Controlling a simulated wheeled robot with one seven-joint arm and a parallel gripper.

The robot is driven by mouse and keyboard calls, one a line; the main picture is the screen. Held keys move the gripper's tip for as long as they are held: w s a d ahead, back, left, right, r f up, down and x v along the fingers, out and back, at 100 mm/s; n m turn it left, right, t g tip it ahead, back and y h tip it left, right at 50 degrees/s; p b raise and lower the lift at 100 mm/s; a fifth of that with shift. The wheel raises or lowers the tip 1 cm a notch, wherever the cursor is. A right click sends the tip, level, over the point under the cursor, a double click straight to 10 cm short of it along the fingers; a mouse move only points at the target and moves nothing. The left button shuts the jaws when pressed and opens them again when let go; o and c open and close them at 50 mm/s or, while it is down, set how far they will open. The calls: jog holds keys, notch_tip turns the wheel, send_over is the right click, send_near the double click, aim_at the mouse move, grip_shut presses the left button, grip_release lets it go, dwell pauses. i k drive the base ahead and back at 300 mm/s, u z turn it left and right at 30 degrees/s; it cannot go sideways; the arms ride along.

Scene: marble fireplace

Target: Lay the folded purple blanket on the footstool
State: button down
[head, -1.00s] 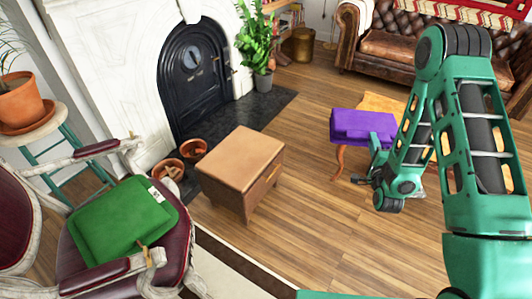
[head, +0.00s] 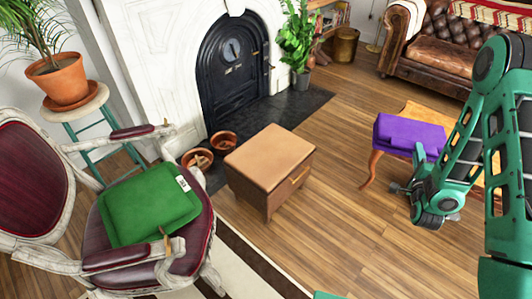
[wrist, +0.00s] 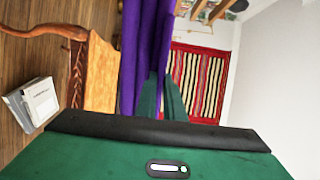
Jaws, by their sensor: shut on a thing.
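The folded purple blanket (head: 408,133) is a flat, thick bundle at the right of the head view. In the wrist view the blanket (wrist: 146,45) hangs between my fingers. My gripper (wrist: 160,98) is shut on its edge. In the head view, my arm hides part of the grip. A low, box-shaped brown piece with a flat tan top (head: 268,155) looks like the footstool. It stands left of the blanket, with bare floor between them. Its top is empty.
A wooden table (wrist: 102,72) with a carved leg is beside the blanket; whether they touch is unclear. A green cushion (head: 150,203) lies on the armchair at left. Terracotta pots (head: 223,141) stand behind the footstool. A white box (wrist: 38,100) shows in the wrist view.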

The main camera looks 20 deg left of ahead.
aim_at(272, 154)
jog(key=i, duration=0.9)
jog(key=z, duration=0.1)
